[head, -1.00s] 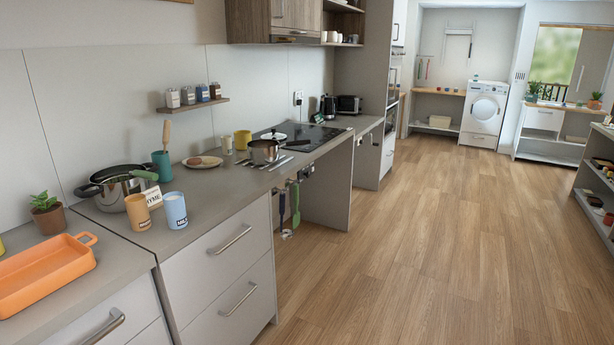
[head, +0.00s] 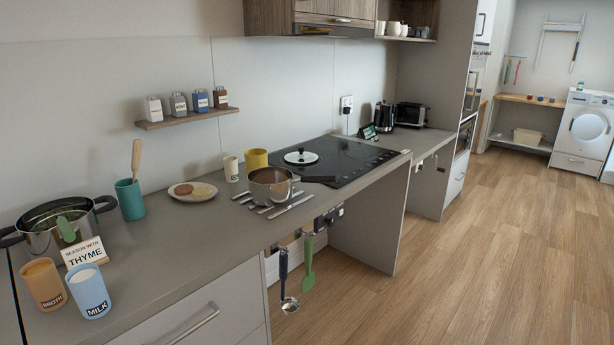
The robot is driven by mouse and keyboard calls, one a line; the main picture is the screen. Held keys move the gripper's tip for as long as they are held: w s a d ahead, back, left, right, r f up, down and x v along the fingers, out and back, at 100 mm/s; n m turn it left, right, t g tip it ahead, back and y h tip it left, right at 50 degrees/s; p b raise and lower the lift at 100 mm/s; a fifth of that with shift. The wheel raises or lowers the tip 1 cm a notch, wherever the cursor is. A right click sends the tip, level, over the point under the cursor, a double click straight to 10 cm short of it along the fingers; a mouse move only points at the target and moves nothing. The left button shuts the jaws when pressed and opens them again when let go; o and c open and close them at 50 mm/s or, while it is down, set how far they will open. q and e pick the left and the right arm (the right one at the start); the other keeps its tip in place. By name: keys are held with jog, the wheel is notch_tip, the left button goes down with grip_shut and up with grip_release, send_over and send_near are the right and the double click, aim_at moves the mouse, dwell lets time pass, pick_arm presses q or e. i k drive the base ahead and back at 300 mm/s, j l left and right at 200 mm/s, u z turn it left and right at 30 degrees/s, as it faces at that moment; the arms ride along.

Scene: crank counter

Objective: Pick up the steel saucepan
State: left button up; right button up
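The steel saucepan (head: 271,189) stands on the grey counter beside the near edge of the black hob. Its dark handle (head: 317,180) points right, towards the hob's front edge. Several pieces of silver cutlery (head: 292,205) lie around and in front of its base. A larger steel pot (head: 42,240) with black side handles stands at the left end of the counter. Neither of my grippers is in view.
The black hob (head: 345,165) carries a glass lid (head: 301,156). A yellow mug (head: 256,159), a plate (head: 192,191) and a teal utensil holder (head: 131,199) stand nearby. A ladle (head: 285,280) and green spatula (head: 308,265) hang below the counter edge. The floor (head: 440,285) is clear.

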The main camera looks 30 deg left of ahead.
aim_at(267, 186)
jog(key=i+l+u, duration=0.1)
jog(key=i+u, duration=0.3)
jog(key=i, duration=0.2)
jog(key=i+l+u, duration=0.4)
jog(key=i, duration=0.15)
jog(key=i+l+u, duration=0.4)
jog(key=i+j, duration=0.05)
jog(key=i, duration=0.05)
